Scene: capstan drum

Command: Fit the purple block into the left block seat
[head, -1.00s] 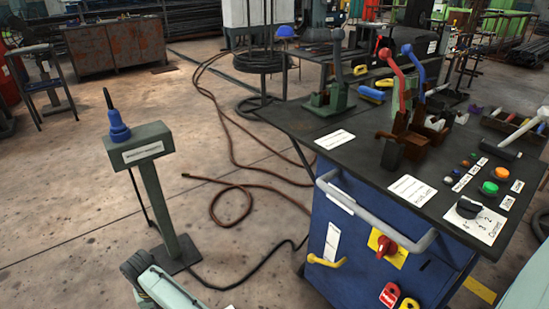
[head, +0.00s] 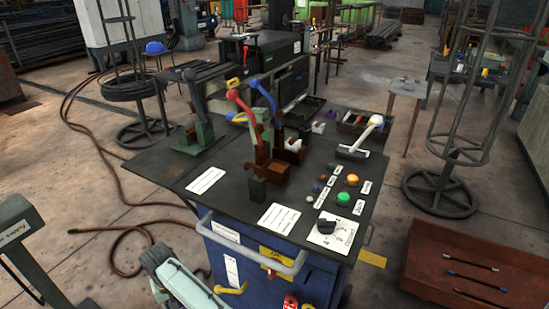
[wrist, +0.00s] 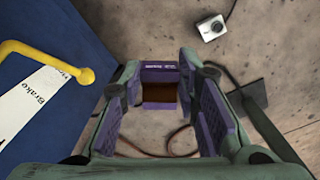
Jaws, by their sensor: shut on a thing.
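In the wrist view my gripper (wrist: 160,82) is shut on the purple block (wrist: 159,73), which sits between the fingertips. The block has small dark lettering on its upper face and a dark brown face below. My gripper hangs over the floor, beside the blue cabinet. In the head view the console top carries brown seat-like fittings at the foot of the red lever (head: 240,103) and the blue lever (head: 265,95). The nearer brown fitting (head: 270,167) is by the red lever. I cannot tell which is the left block seat. My gripper is not clear in the head view.
The blue console (head: 235,262) has a grey rail (head: 255,255) and a yellow handle (head: 232,288) on its front. A grey pedestal (head: 25,240) stands on the left floor. A rusty bench (head: 470,262) stands at right.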

